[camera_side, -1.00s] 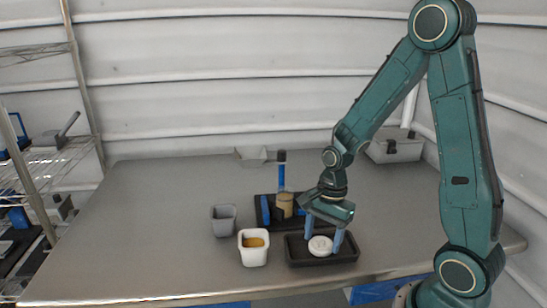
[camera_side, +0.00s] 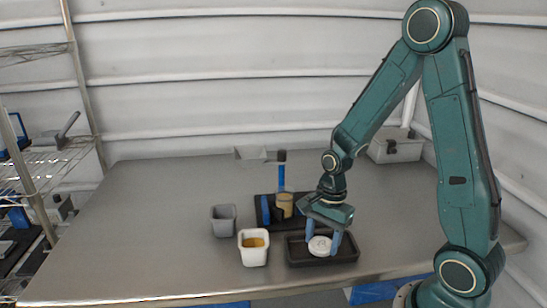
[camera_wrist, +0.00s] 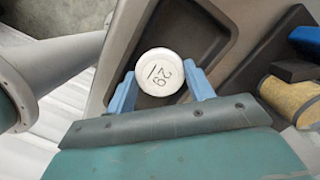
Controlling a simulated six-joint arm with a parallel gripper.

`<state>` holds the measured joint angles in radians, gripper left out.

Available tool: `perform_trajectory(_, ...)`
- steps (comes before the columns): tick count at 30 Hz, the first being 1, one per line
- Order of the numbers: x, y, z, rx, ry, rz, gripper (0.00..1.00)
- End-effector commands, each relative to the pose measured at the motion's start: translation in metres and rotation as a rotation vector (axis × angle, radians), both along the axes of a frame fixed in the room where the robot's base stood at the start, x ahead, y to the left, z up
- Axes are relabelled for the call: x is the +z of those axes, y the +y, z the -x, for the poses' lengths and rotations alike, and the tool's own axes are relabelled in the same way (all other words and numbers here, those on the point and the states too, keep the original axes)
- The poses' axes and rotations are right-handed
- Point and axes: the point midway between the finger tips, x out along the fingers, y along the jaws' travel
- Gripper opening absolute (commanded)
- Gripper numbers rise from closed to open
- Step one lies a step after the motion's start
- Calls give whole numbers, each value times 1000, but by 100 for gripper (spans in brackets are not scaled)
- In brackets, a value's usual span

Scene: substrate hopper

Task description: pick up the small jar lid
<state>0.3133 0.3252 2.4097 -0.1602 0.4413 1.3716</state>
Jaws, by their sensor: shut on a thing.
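The small jar lid (camera_side: 320,245) is a white disc at the dark tray (camera_side: 296,256) near the table's front. In the wrist view the lid (camera_wrist: 160,72) shows dark markings that look like "29" and a stroke. My gripper (camera_side: 324,246) points down over the tray, its two blue fingers on either side of the lid. It is shut on the lid, and the wrist view shows the fingers (camera_wrist: 163,88) against its edges. I cannot tell whether the lid is clear of the tray floor.
A white cup with orange-brown contents (camera_side: 254,255) stands left of the tray, with a grey cup (camera_side: 223,228) behind it. A dark holder (camera_side: 262,222) with a tan cylinder (camera_side: 284,202) and a blue upright is behind the tray. The left tabletop is clear.

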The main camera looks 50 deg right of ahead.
Motion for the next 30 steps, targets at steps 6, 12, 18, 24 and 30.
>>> perform_trajectory(6,2,0,0,0,0,0,32)
perform_trajectory(12,10,0,-1,0,-3,1,32)
perform_trajectory(18,29,0,-1,-1,-5,2,32)
perform_trajectory(24,60,0,-1,0,-7,2,32)
perform_trajectory(30,102,-1,-1,0,-8,2,32)
